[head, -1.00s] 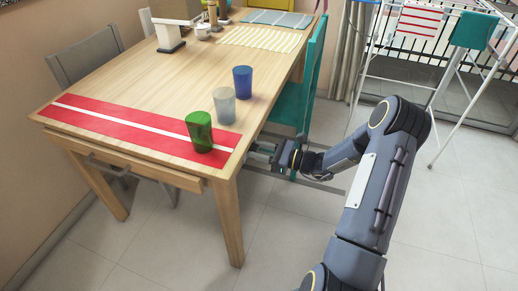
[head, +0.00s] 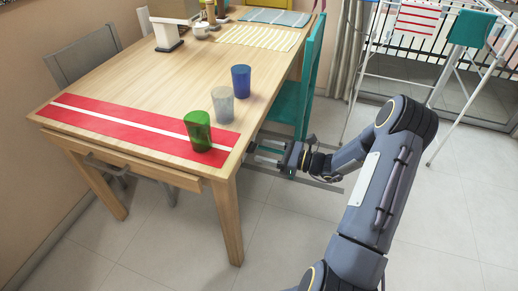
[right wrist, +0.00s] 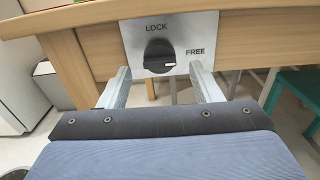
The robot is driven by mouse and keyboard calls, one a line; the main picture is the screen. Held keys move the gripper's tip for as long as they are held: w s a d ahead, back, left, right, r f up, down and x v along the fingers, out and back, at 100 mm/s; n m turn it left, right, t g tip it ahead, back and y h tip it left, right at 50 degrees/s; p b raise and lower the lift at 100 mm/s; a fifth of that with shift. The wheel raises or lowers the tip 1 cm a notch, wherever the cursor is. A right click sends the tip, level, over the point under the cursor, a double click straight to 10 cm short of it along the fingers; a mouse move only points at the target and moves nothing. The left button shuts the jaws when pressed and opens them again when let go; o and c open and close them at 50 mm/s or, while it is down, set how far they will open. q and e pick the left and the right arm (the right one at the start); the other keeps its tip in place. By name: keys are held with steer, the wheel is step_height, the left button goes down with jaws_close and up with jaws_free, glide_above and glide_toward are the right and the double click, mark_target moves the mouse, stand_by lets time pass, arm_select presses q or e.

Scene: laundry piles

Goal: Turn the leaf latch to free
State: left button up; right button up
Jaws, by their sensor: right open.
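In the right wrist view, the leaf latch is a metal plate (right wrist: 185,27) on the wooden table edge, marked LOCK at the top and FREE at the right. Its round black knob (right wrist: 157,52) has a white mark at its lower right, on the FREE side. My right gripper (right wrist: 161,76) is open and empty; its fingers stand left and right of the knob, apart from it. In the head view my right gripper (head: 264,154) is beside the table's right edge, and the latch is hidden. My left gripper is not in view.
The wooden table (head: 150,78) holds a red runner (head: 110,119), a green cup (head: 198,131), a clear cup (head: 223,106) and a blue cup (head: 241,81) near my right gripper. A teal chair (head: 313,70) stands beyond it.

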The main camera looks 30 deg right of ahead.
steer(key=shift+v, duration=2.3)
steer(key=s+a+r+n+g, duration=0.5)
steer(key=a+r+n, duration=0.1)
steer(key=a+n, duration=0.15)
steer(key=s+a+r+n+g, duration=0.5)
steer(key=a+r+n, duration=0.1)
steer(key=a+n, duration=0.15)
steer(key=s+a+r+n+t+h, duration=0.1)
steer(key=s+a+n+t+h, duration=0.1)
steer(key=s+n+h, duration=0.8)
steer(key=s+r+n+y+p, duration=0.1)
steer(key=s+r+y+p, duration=0.1)
steer(key=r+p, duration=1.6)
steer(key=shift+s+d+r+p, duration=0.2)
steer(key=shift+s+r+p, duration=0.1)
steer(key=shift+s+p, duration=0.25)
